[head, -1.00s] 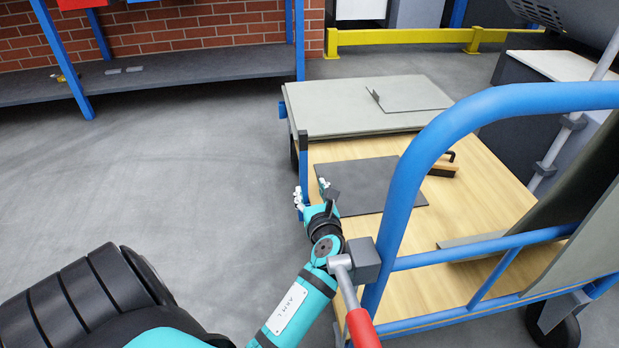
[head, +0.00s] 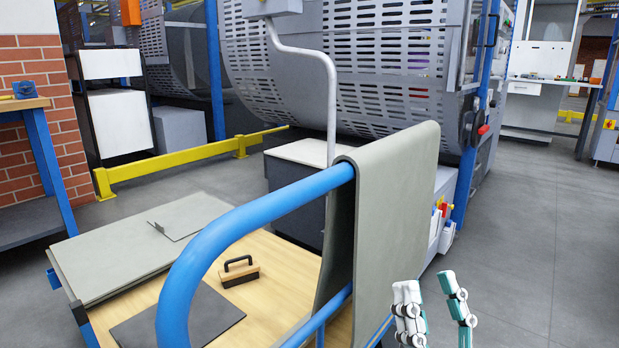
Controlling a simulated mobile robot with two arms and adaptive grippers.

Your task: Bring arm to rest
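My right gripper (head: 428,287) shows at the bottom right of the head view, pointing up, its two white and teal fingers spread apart. Nothing is between the fingers. It is just right of a grey-green sheet (head: 395,220) draped over the blue rail of a cart; I cannot tell whether it touches the sheet. The rest of my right arm is below the frame. My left gripper and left arm are out of the frame.
The cart's blue handrail (head: 225,225) crosses the foreground. On its wooden deck (head: 285,265) are a wood-backed brush (head: 239,275), a dark mat (head: 180,318) and a pale board (head: 120,255). A slatted machine (head: 370,60) stands behind. Grey floor (head: 550,240) is clear at right.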

